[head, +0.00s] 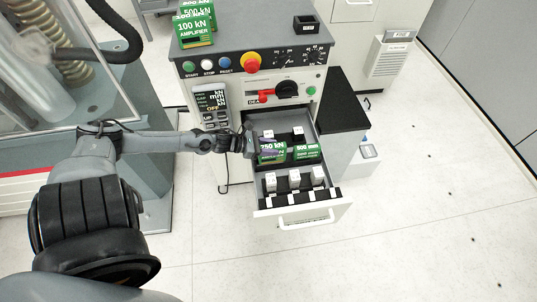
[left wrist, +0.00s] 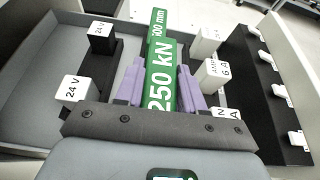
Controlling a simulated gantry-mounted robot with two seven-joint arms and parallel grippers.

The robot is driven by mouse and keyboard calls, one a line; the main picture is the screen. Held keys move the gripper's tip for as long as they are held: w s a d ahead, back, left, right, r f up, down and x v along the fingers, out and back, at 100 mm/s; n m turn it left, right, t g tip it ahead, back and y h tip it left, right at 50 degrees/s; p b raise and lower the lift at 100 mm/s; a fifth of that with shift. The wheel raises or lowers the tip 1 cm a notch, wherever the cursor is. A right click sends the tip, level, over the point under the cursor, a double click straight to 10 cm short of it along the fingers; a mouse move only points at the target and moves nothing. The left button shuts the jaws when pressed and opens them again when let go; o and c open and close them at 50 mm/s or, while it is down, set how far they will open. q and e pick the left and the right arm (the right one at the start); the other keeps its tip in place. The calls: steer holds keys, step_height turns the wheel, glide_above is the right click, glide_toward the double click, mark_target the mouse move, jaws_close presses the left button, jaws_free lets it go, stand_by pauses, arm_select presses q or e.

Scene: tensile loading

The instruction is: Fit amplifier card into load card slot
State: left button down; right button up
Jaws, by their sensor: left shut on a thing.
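A green card marked 250 kN (head: 272,153) is in the open drawer (head: 263,211). It also shows in the left wrist view (left wrist: 161,92), between the purple fingers of my left gripper (left wrist: 162,88). In the head view my left gripper (head: 255,147) reaches into the drawer from the left and is shut on this card. A second green card, marked 500 mm (head: 307,152), sits just beyond it. I cannot tell which opening is the load card slot.
White blocks (head: 294,178) stand in the drawer's front part, and 24 V blocks (left wrist: 80,90) are beside the cards. The console (head: 240,60) carries buttons, a red stop knob (head: 250,62) and a small black holder (head: 306,24). The floor to the right is clear.

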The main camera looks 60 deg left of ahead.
arm_select(q)
steer(key=shift+s+a+f, duration=0.1)
steer(key=shift+a+f, duration=0.2)
steer(key=shift+a, duration=0.1)
steer(key=shift+f+b, duration=0.95)
steer(key=shift+f, duration=1)
steer(key=c, duration=1.1)
jaws_free()
steer(key=shift+f, duration=0.2)
steer(key=o, duration=0.4)
steer(key=shift+r, duration=0.2)
